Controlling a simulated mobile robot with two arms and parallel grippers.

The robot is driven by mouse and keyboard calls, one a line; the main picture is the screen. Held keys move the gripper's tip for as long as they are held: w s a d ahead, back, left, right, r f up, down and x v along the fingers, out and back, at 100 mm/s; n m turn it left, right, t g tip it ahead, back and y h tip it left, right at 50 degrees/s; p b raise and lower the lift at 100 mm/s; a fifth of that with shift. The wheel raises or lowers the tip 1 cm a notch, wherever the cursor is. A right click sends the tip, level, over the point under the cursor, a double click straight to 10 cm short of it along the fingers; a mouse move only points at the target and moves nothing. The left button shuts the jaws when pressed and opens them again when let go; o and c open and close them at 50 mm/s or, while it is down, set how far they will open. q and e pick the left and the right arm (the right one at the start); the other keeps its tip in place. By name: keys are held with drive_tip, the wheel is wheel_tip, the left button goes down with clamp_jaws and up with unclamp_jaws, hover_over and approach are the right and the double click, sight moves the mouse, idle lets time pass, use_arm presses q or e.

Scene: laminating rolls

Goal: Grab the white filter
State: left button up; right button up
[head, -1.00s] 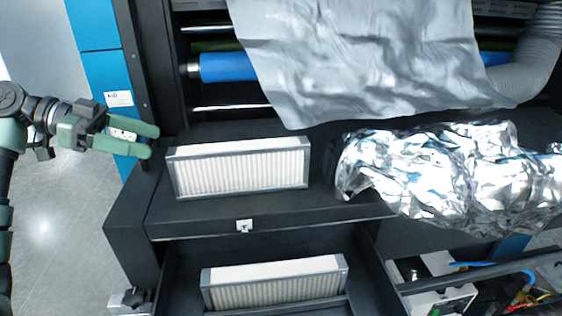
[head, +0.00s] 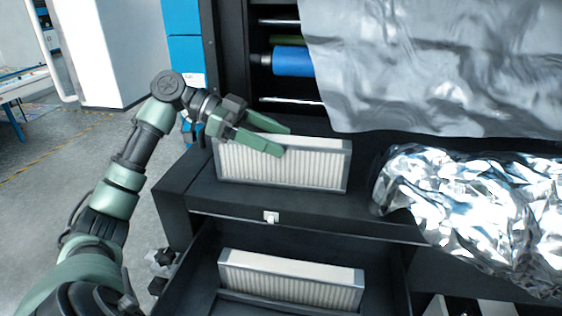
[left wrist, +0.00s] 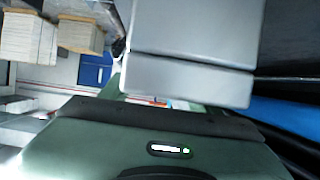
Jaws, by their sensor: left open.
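A white pleated filter (head: 300,168) in a grey frame stands on the black ledge of the machine. My left gripper (head: 286,141) is open at the left part of the upper filter's top edge. One green finger shows beyond the top edge and the other overlaps the front pleats. I cannot tell whether they touch it. In the left wrist view, a large grey shape is close to the camera; I cannot tell what it is. My right gripper is out of view.
Crumpled silver foil (head: 470,205) covers a roll right of the upper filter. A grey sheet (head: 430,60) hangs above it, beside a blue roller (head: 291,61). The open drawer (head: 200,270) juts out below the ledge.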

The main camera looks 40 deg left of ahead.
use_arm(q)
drive_tip(key=shift+w+d+f, duration=0.1)
drive_tip(key=shift+w+d, duration=0.25)
drive_tip(key=shift+d, duration=0.25)
drive_tip(key=shift+w+d+f, duration=0.1)
drive_tip(key=shift+d, duration=0.15)
drive_tip(key=shift+a, duration=0.25)
drive_tip(key=c, duration=1.3)
clamp_jaws()
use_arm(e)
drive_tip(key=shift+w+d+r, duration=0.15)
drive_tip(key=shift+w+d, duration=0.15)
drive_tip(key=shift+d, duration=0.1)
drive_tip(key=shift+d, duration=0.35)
